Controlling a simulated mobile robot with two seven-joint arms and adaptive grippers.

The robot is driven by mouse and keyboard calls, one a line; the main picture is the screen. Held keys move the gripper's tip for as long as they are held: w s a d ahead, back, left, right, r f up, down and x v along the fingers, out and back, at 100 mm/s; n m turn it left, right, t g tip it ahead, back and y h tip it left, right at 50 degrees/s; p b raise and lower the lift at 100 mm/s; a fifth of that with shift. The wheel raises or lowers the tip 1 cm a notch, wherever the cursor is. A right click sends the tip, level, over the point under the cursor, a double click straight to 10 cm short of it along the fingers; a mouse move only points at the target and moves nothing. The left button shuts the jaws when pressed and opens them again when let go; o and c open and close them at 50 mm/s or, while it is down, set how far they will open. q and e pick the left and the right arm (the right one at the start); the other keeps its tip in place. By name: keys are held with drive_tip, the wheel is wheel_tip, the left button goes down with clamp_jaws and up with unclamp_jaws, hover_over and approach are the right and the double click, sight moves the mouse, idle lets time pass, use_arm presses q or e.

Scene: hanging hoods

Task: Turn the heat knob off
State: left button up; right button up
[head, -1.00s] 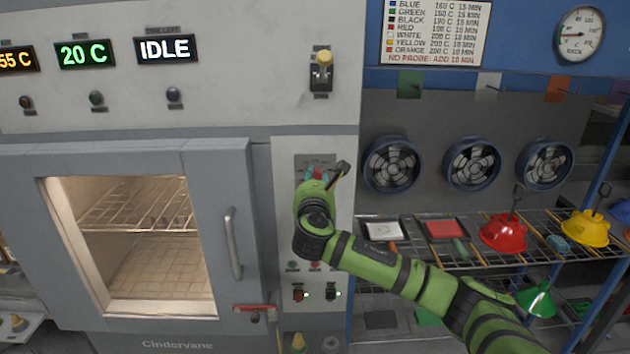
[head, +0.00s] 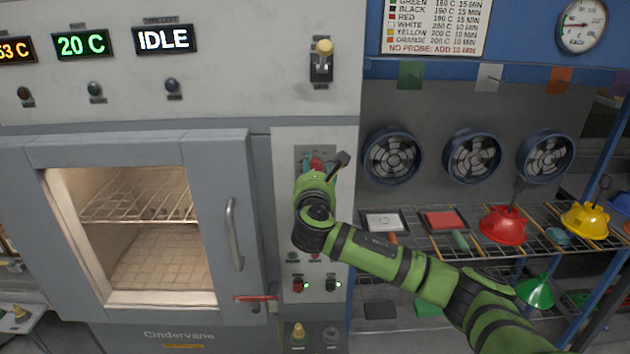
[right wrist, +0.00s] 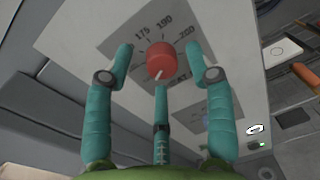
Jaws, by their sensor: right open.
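The heat knob (right wrist: 161,60) is a round red knob on a grey dial plate with printed numbers 175, 190 and 200 in the right wrist view. Its white pointer mark is at the lower edge, off the printed numbers above. My right gripper (right wrist: 160,68) is open, with teal fingers to the left, right and below the knob; a gap shows on both sides. In the head view the right gripper (head: 322,166) is at the control panel and hides most of the dial; a bit of red shows there. My left gripper is not in view.
The oven door (head: 140,230) is closed, with its handle (head: 234,234) left of the panel. A toggle lever (head: 321,62) sits above. Two small switches (head: 315,285) sit below the dial. A rack (head: 470,235) with red and yellow hoods stands right.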

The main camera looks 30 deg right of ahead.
drive_tip(key=v, duration=1.1)
drive_tip(key=shift+s, duration=0.1)
